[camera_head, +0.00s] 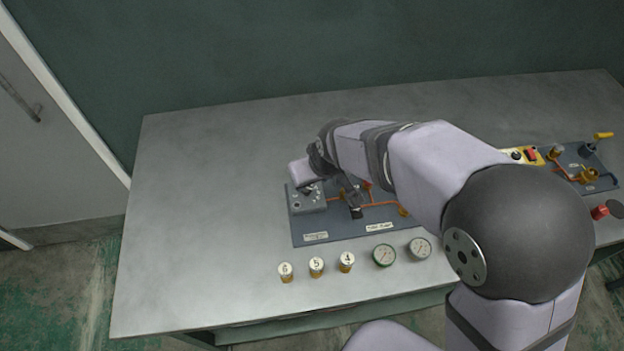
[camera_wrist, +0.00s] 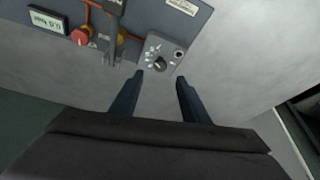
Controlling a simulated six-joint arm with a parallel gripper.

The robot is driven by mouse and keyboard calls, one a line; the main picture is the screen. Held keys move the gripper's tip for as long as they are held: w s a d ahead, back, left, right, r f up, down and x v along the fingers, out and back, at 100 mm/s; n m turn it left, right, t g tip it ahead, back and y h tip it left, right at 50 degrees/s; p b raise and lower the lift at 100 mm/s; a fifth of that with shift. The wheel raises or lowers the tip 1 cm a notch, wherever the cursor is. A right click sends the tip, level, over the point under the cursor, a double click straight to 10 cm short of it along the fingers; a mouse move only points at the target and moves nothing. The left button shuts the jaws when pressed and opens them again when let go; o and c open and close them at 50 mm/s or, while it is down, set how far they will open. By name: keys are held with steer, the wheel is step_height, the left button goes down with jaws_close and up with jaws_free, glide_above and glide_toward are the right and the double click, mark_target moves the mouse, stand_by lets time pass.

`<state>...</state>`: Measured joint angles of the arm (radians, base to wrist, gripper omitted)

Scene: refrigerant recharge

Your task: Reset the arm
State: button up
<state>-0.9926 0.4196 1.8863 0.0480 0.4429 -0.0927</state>
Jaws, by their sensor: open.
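My gripper (camera_wrist: 160,78) is open and empty in the wrist view, its two dark fingers apart. Beyond the fingertips is a grey control box (camera_wrist: 166,46) with a black rotary knob (camera_wrist: 159,64); I cannot tell whether the fingers touch it. In the head view my arm reaches left across the table, and its wrist is over the back of a blue-grey board (camera_head: 345,233). The same control box (camera_head: 306,203) sits at that board's left end. My arm hides part of the board, and the fingers are hard to make out there.
Three numbered brass caps (camera_head: 316,267) and two round gauges (camera_head: 384,255) stand in front of the board. A second board (camera_head: 604,182) with brass fittings and a yellow handle is at the right. A red knob (camera_wrist: 81,36) and a display (camera_wrist: 47,21) are near the box. The table's left side is clear.

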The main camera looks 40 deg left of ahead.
stand_by(0.3)
steer(key=w+d+m+h, duration=0.1)
steer(key=w+d+m, duration=0.2)
steer(key=d, duration=0.9)
steer(key=w+d+m+h, duration=0.2)
steer(key=d+m, duration=0.1)
steer(key=d, duration=1)
steer(key=s+d+m+g, duration=0.1)
steer(key=s+d+m, duration=0.2)
steer(key=s+d, duration=0.2)
steer(key=s+d+m+g+h, duration=0.1)
steer(key=s+d+m, duration=0.2)
steer(key=d, duration=0.9)
steer(key=shift+s+f, duration=0.25)
steer(key=shift+s, duration=0.65)
